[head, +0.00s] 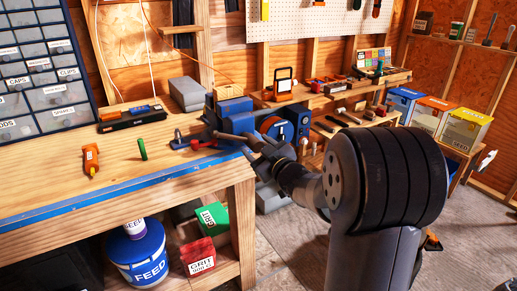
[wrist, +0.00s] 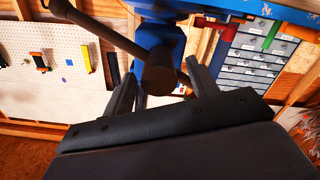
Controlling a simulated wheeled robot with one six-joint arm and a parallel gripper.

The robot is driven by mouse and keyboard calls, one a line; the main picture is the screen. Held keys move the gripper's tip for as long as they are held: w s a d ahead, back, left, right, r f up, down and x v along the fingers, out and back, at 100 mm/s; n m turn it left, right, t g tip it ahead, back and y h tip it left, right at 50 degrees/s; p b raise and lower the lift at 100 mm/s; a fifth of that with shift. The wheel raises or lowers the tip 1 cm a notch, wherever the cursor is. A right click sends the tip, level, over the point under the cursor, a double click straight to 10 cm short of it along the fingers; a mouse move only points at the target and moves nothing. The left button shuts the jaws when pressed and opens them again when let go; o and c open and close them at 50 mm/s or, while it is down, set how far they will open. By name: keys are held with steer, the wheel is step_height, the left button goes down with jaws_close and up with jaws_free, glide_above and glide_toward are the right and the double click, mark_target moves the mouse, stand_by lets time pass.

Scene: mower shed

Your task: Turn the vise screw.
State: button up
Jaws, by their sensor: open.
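The blue vise (head: 236,112) is mounted at the right end of the workbench in the head view. In the wrist view its blue body (wrist: 160,36) is at top centre. The dark screw head (wrist: 159,76) points towards the wrist camera, with its handle bar (wrist: 105,33) slanting up to the left. My gripper (head: 258,143) is at the front of the vise. In the wrist view my gripper (wrist: 161,70) is open, with one finger on each side of the screw head. I cannot tell whether either finger touches it.
An orange glue bottle (head: 91,160) and a green stick (head: 142,150) lie on the workbench (head: 60,190).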

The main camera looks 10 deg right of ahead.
steer(key=v, duration=1.1)
steer(key=shift+w+r, duration=0.1)
steer(key=shift+r, duration=0.05)
steer(key=w+a+n+p, duration=0.1)
steer(key=w+n+p, duration=0.1)
steer(key=w+p, duration=0.1)
steer(key=w+a+n+p, duration=0.1)
steer(key=w+p, duration=0.3)
steer(key=w+a+n+p, duration=0.1)
steer(key=w+n+p, duration=0.1)
steer(key=w+p, duration=0.1)
steer(key=shift+w+a+n+p, duration=0.25)
steer(key=shift+w+n+p, duration=0.05)
steer(key=shift+w, duration=0.1)
steer(key=shift+c, duration=0.5)
steer(key=c, duration=0.9)
